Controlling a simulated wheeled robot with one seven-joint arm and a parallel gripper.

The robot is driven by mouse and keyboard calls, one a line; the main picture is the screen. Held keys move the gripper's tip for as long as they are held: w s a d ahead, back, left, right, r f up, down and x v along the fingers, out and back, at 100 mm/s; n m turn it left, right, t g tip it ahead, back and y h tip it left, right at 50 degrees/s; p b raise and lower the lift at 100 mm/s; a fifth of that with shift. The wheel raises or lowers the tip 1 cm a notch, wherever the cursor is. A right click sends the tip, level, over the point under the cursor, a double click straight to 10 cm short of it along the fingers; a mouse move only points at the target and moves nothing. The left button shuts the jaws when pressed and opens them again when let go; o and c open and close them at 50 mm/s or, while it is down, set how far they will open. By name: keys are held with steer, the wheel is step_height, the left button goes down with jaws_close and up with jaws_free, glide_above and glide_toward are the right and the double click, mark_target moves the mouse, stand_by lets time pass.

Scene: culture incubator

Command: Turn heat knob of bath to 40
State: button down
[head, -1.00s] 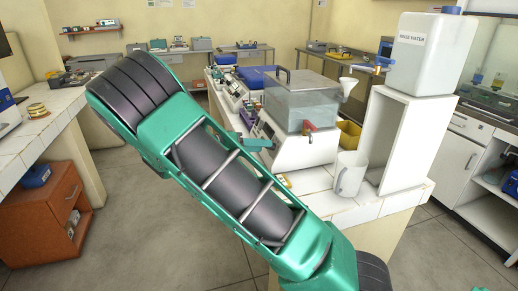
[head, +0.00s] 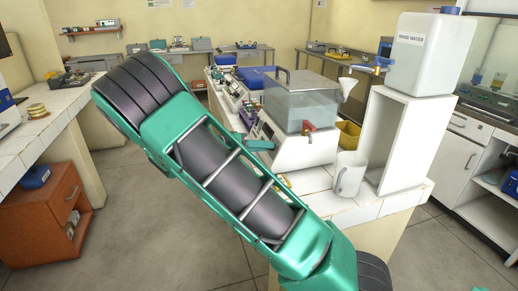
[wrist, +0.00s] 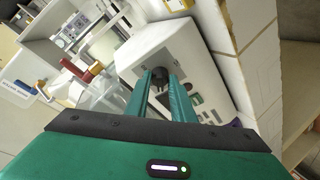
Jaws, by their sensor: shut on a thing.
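The bath (head: 306,151) stands on the white tiled bench in the head view, with a white housing and a clear water tank (head: 300,104) on top. Its housing (wrist: 188,45) also shows tilted in the wrist view. The dark round heat knob (wrist: 160,79) is on the housing's front panel, between my green fingers. My gripper (wrist: 162,73) is shut on the knob. In the head view my gripper (head: 258,144) is at the panel's left side, and the knob is hidden there. No scale or pointer on the knob is readable.
A red tap (head: 309,127) sticks out from the tank. A white jug (head: 350,175) stands in front, near a white stand (head: 405,140) carrying a rinse water container (head: 422,52). Other devices (head: 232,92) line the bench behind. The floor left of the bench is clear.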

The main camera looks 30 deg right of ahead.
steer(key=shift+w+a+f, duration=0.1)
steer(key=shift+w+f, duration=0.05)
steer(key=shift+w+f+m+g+h, duration=0.15)
steer(key=shift+m+g, duration=0.15)
steer(key=shift+m, duration=1.05)
steer(key=shift+w+r+m+g+h, duration=0.1)
steer(key=shift+m+g, duration=0.2)
steer(key=shift+m, duration=1)
steer(key=shift+w+f+m+g+h, duration=0.15)
steer(key=shift+m+g, duration=0.15)
steer(key=shift+m, duration=1.35)
